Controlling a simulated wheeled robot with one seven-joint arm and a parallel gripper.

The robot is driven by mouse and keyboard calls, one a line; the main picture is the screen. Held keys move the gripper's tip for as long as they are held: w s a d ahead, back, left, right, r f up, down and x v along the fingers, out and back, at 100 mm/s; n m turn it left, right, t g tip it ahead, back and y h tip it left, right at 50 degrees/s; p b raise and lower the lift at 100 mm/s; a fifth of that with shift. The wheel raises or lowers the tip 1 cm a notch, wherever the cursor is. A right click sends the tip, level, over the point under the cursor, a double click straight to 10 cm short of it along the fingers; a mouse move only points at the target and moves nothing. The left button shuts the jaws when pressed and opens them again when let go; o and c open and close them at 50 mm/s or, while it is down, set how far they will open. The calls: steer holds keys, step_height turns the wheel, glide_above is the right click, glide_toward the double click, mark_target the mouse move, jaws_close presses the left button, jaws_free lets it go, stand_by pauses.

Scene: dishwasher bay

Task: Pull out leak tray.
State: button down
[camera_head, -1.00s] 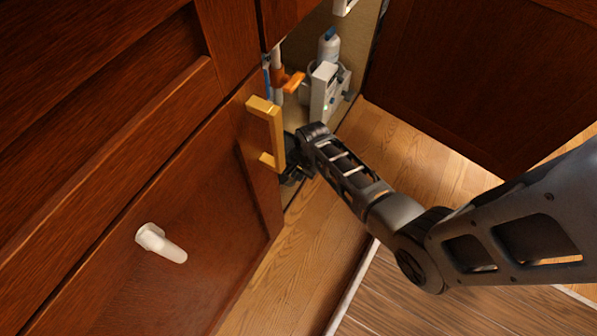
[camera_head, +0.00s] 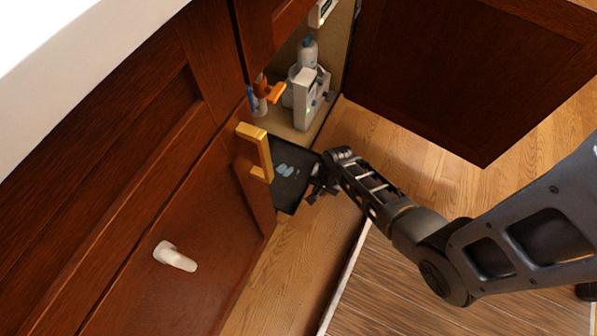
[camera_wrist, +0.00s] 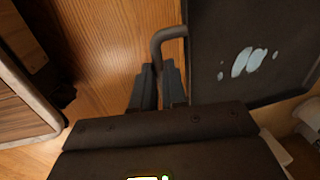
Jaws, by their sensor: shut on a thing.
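The leak tray (camera_head: 291,174) is a flat black tray with pale wet-looking patches on it. In the head view it sticks out of the open cabinet, behind the yellow handle. My gripper (camera_head: 318,186) is at its outer edge. In the wrist view the tray (camera_wrist: 215,85) fills the upper right, and a dark bent handle (camera_wrist: 168,36) comes off its edge. My gripper (camera_wrist: 158,72) is shut on that handle, its two fingers on either side of it. The tray's inner end is hidden by the cabinet door.
A yellow handle (camera_head: 263,155) on the wooden front stands close to the tray's left. A white box (camera_head: 308,98), a bottle (camera_head: 308,52) and an orange valve (camera_head: 266,90) are inside the cabinet. An open door (camera_head: 440,80) stands at the right. Wood floor (camera_head: 385,145) before the cabinet is clear.

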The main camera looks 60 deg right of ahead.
steer(key=s+p, duration=0.2)
steer(key=s, duration=0.8)
steer(key=shift+s+d, duration=0.15)
steer(key=shift+s, duration=0.05)
steer(key=c, duration=1.2)
jaws_free()
steer(key=shift+o, duration=0.2)
step_height(320, 180, up, 8)
steer(key=s+p, duration=0.1)
steer(key=p, duration=0.3)
steer(key=shift+s+f, duration=0.15)
steer(key=shift+s, duration=0.1)
